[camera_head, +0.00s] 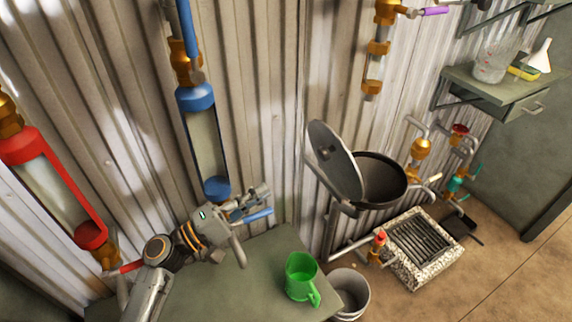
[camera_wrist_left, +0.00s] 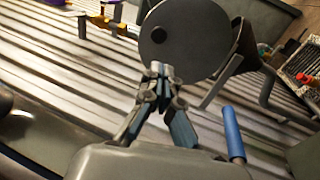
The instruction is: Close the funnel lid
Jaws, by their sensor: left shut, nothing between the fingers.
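The funnel (camera_head: 380,180) is a dark round bowl on a metal stand in the head view. Its grey disc lid (camera_head: 334,158) stands raised and tilted at the bowl's left side. In the left wrist view the lid (camera_wrist_left: 186,40) appears as a disc beyond the fingertips. My left gripper (camera_head: 266,190) is to the left of the lid and apart from it in the head view. In the left wrist view its fingertips (camera_wrist_left: 161,70) are together and empty, overlapping the lid's lower edge in the picture. My right gripper is not in view.
A blue-handled valve (camera_head: 258,215) lies close by my left gripper. A green mug (camera_head: 301,277) stands on the table (camera_head: 240,285), with a bucket (camera_head: 350,293) beside it. A grated drain (camera_head: 421,246) lies below the funnel. Corrugated wall stands behind.

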